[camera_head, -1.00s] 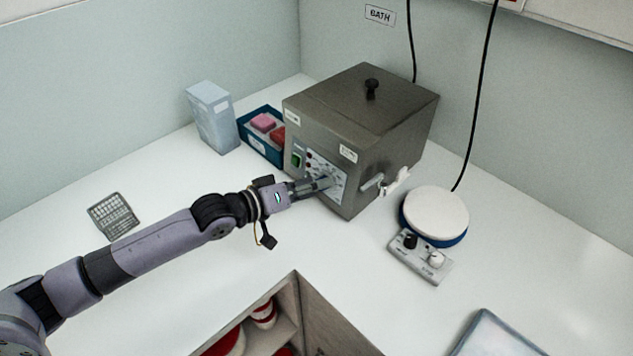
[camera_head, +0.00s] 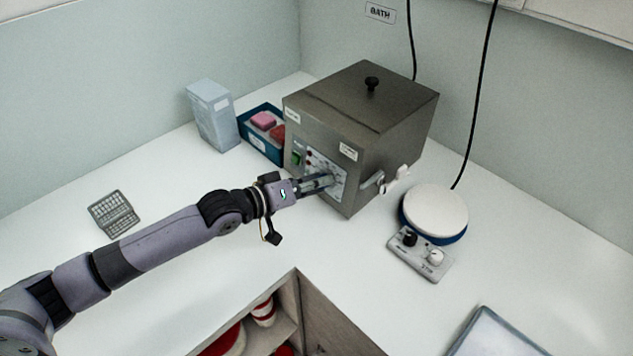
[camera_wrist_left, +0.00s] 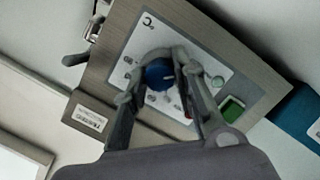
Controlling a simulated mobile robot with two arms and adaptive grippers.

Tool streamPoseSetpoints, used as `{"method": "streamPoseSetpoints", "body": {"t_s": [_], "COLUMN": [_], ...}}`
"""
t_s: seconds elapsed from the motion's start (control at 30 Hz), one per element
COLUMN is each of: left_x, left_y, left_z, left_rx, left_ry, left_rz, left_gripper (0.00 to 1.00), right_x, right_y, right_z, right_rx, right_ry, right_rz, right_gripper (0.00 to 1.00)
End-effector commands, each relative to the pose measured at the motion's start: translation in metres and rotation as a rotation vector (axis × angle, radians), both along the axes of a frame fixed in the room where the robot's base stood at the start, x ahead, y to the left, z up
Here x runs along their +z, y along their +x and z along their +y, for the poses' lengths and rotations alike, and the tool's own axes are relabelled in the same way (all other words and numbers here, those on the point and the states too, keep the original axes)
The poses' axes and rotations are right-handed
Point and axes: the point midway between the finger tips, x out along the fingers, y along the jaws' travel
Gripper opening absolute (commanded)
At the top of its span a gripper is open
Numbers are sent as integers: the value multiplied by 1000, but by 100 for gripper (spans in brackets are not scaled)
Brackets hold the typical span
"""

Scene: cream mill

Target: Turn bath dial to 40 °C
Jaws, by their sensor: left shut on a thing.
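The bath (camera_head: 372,100) is a grey metal box with a black lid knob, standing on the counter against the back wall. Its front panel (camera_head: 314,160) carries a dial, a green switch and markings. My left gripper (camera_head: 327,181) reaches the panel from the left and hides the dial in the head view. In the left wrist view the blue dial (camera_wrist_left: 158,75) with a pale pointer mark sits between the two fingers of my left gripper (camera_wrist_left: 163,77), which is shut on it. The scale numbers are too small and partly covered to read. My right gripper is not in view.
A tap (camera_head: 375,182) sticks out of the bath's right side. A white-topped round device (camera_head: 436,209) with a control box (camera_head: 420,254) stands to the right. A blue tray (camera_head: 252,145) and a pale box (camera_head: 213,115) stand left of the bath. The front counter is mostly clear.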

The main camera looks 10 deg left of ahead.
Motion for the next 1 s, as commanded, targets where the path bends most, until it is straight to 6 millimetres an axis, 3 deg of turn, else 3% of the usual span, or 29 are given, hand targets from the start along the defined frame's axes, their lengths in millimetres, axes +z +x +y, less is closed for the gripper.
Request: {"method": "streamPoseSetpoints", "body": {"t_s": [0.13, 0.53, 1.0], "left_x": [0, 2, 4], "left_y": [0, 0, -1], "left_z": [0, 0, -1], "left_rx": [1, -9, -67], "left_ry": [1, 56, 371], "left_rz": [0, -36, -244], "left_gripper": [0, 0, 0], "right_x": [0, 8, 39], "right_y": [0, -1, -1], "right_z": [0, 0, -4], "right_rx": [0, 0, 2], "right_ry": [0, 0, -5], "right_rz": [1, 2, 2], "right_gripper": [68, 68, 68]}}
